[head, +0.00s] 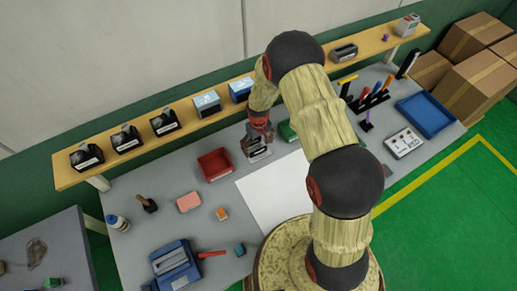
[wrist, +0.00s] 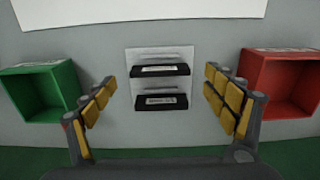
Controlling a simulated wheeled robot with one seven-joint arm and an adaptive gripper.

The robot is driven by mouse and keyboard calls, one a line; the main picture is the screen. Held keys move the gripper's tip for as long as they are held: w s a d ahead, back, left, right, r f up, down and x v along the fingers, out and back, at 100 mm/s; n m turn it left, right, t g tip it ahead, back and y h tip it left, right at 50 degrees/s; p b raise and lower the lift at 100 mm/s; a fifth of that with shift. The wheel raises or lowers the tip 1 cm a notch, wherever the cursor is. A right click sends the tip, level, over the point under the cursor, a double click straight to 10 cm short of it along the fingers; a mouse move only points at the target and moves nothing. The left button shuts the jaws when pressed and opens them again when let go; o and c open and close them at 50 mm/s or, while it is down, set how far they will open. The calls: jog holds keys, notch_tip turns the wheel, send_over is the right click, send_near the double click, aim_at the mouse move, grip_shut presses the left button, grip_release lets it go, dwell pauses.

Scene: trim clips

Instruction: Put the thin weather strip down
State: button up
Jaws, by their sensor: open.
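My gripper (head: 259,134) is over the back middle of the grey bench in the head view. In the wrist view its yellow-padded fingers (wrist: 160,88) stand wide apart with nothing between the pads. Beyond them, a pale holder (wrist: 160,54) carries two dark strip-like pieces with pale labels, an upper one (wrist: 160,71) and a lower one (wrist: 160,101). Both appear clear of the fingers. I cannot tell for sure which one, if either, is the thin weather strip. In the head view the holder (head: 257,155) is partly hidden by my gripper.
A red bin (head: 215,165) and a green bin (head: 287,131) flank the holder. A white sheet (head: 275,195) lies in front. A wooden shelf (head: 225,104) with several boxes runs behind. A blue tray (head: 426,116) is at the right.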

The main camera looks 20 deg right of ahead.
notch_tip(320, 180, up, 9)
notch_tip(320, 180, up, 12)
jog(key=t, duration=0.1)
send_over(259, 150)
jog(key=s+r+m+t, duration=0.1)
jog(key=s+r, duration=0.3)
jog(key=r, duration=0.3)
jog(key=s+r+t, duration=0.1)
jog(key=s+r, duration=0.3)
jog(key=r, duration=0.3)
jog(key=s+r+t, duration=0.1)
jog(key=s+r, duration=0.4)
jog(key=s, duration=0.4)
jog(key=s+r+m+t, duration=0.1)
jog(key=s+r, duration=0.5)
jog(key=s, duration=0.3)
jog(key=shift+s+t+b, duration=0.15)
jog(key=shift+t+b, duration=0.15)
jog(key=shift+b, duration=0.15)
